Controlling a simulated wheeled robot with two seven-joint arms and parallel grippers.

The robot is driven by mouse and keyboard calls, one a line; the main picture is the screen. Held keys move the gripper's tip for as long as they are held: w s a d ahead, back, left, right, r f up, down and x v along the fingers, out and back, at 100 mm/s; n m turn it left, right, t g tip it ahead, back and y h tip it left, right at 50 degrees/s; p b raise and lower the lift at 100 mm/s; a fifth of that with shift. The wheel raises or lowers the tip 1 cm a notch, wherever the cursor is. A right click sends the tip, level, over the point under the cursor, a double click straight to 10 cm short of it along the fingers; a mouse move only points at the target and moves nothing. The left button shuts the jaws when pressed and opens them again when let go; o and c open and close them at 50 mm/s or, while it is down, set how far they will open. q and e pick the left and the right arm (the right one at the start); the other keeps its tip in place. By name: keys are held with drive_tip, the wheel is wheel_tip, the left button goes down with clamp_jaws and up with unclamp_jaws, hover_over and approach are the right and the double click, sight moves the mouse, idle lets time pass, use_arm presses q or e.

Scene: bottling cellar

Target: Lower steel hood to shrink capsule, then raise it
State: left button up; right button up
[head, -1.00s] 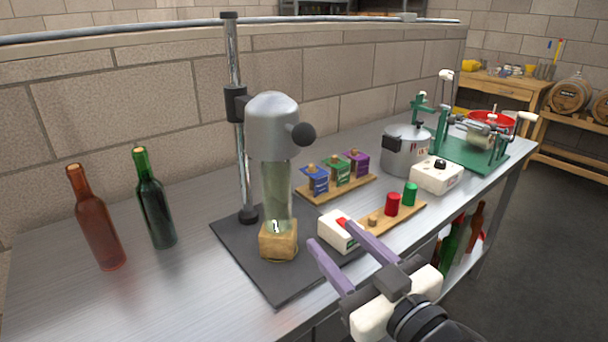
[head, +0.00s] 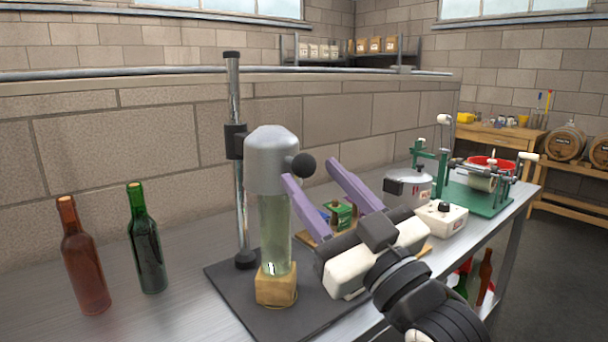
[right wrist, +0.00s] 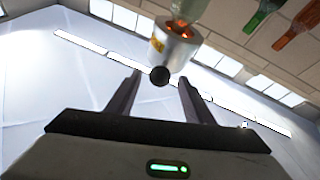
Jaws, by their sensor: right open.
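The steel hood (head: 270,165) hangs on a chrome post (head: 236,110) by a black clamp. Its black knob (head: 303,166) sticks out to the right. A pale green glass bottle (head: 274,230) stands upright on a wooden block (head: 276,288) under the hood; its top is hidden. The right wrist view shows the hood (right wrist: 172,52) with an orange glow in its mouth, and the knob (right wrist: 159,76). My right gripper (head: 312,172) is open, its purple fingertips close to the knob. In the wrist view the knob appears between the two fingers, nothing gripped. My left gripper is out of view.
A brown bottle (head: 84,258) and a green bottle (head: 147,240) stand on the steel bench at left. My right arm hides part of the bench.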

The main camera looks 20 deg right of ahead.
sight(310, 173)
drive_tip(key=shift+x, duration=2.1)
clamp_jaws()
